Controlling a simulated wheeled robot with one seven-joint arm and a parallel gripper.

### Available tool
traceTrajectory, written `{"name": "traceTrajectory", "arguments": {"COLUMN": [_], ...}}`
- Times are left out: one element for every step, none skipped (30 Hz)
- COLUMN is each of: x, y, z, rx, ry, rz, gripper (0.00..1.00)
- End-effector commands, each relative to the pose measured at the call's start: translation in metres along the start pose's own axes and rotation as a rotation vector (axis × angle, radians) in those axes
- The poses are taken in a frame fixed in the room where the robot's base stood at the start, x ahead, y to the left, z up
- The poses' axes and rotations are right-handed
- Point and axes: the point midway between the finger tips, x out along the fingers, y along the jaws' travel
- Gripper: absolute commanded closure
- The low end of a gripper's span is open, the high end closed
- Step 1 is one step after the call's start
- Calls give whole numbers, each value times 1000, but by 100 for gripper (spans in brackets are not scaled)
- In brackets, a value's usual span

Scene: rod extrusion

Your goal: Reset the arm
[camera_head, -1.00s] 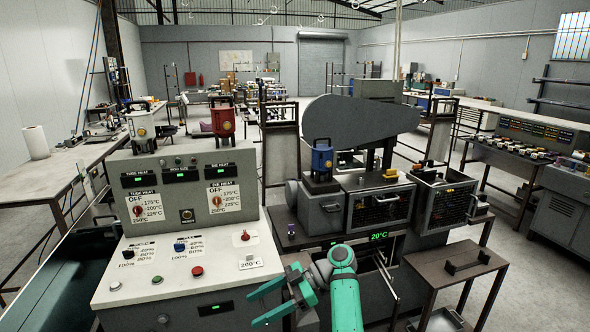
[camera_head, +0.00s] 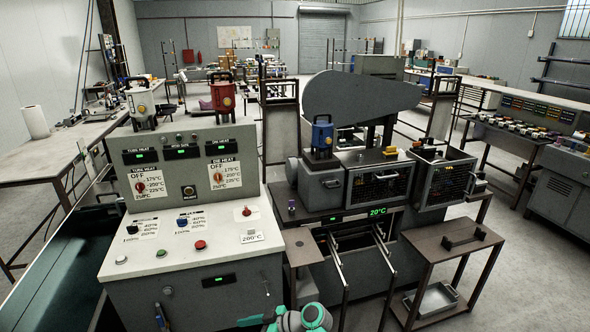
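My arm shows only at the bottom edge of the head view, as a grey and teal joint. A small teal part of my gripper (camera_head: 252,320) shows just left of it, low in front of the control console (camera_head: 185,273). The fingers are mostly cut off by the frame edge, so I cannot tell whether they are open or shut. Nothing held can be seen.
The console has dials and buttons. Right of it stands the extruder machine (camera_head: 360,112) with a green 20°C display (camera_head: 377,212) and rails sticking out in front. A small side table (camera_head: 455,248) holds a dark handled block, with a metal tray (camera_head: 432,299) below.

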Motion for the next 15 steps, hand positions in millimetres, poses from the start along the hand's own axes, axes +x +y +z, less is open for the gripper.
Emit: {"name": "traceTrajectory", "arguments": {"x": [13, 18, 25, 30, 34, 39, 43, 46, 50, 52, 54, 56, 56, 57, 57], "y": [-7, -9, -12, -14, -17, -21, -24, -28, -33, -37, -41, -47, -51, -55, -62], "z": [19, 27, 39, 49, 57, 69, 78, 86, 98, 106, 114, 126, 133, 141, 152], "rx": [40, 63, 92, 114, 136, 163, 185, 204, 231, 250, 268, 294, 310, 328, 350], "ry": [1, 2, 3, 2, 4, 5, 6, 7, 9, 9, 11, 13, 15, 18, 19], "rz": [34, 59, 91, 116, 141, 174, 200, 224, 258, 283, 308, 342, 368, 394, 428], "gripper": [41, 41, 41, 41, 41, 41, 41, 41, 41, 41, 41, 41, 41, 41, 41]}}
